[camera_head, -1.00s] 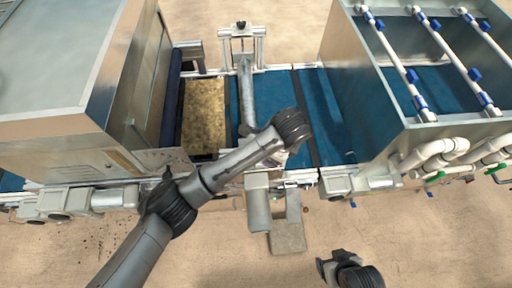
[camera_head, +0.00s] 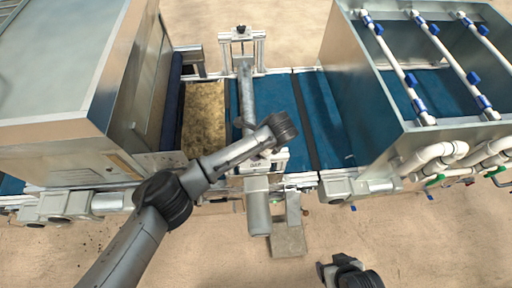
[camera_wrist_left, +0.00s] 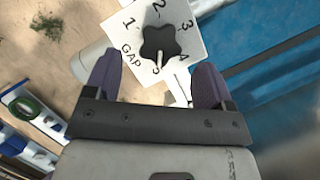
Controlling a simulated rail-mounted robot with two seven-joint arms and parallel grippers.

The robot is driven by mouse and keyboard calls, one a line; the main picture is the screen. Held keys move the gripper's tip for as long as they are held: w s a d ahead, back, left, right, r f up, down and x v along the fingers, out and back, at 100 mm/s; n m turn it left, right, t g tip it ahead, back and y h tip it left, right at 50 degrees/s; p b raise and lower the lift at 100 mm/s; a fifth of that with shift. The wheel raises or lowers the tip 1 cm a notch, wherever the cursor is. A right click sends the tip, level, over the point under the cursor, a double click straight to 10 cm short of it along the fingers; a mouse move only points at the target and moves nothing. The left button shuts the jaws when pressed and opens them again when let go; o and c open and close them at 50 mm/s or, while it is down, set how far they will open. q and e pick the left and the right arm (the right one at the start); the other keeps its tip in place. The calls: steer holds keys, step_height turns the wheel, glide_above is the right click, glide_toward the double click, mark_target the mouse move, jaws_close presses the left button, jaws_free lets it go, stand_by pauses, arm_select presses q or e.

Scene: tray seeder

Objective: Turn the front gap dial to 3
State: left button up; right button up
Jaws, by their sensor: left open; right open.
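The gap dial shows in the left wrist view as a black lobed knob (camera_wrist_left: 160,42) on a white plate (camera_wrist_left: 186,22) marked GAP and 1 to 5. The knob's white pointer is towards the 5. My left gripper (camera_wrist_left: 155,66) is open, its two purple fingers on either side below the knob, with nothing between them; I cannot tell if they touch the plate. In the head view, my left wrist is over the front end of the roller frame and hides the dial there. My right gripper (camera_head: 322,270) is open and empty, low over the floor.
A large metal housing (camera_head: 60,60) stands left and a metal bin with white pipes (camera_head: 380,125) right. Between them lie a blue belt (camera_head: 275,95) and a brown tray (camera_head: 205,105). A black knob (camera_head: 241,29) tops the rear of the frame. A grey motor (camera_head: 258,213) projects at the front.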

arm_select(q)
steer(key=shift+x, duration=1.85)
steer(key=shift+d, duration=0.1)
steer(key=shift+c, duration=0.2)
steer(key=c, duration=0.9)
steer(key=shift+n, duration=0.3)
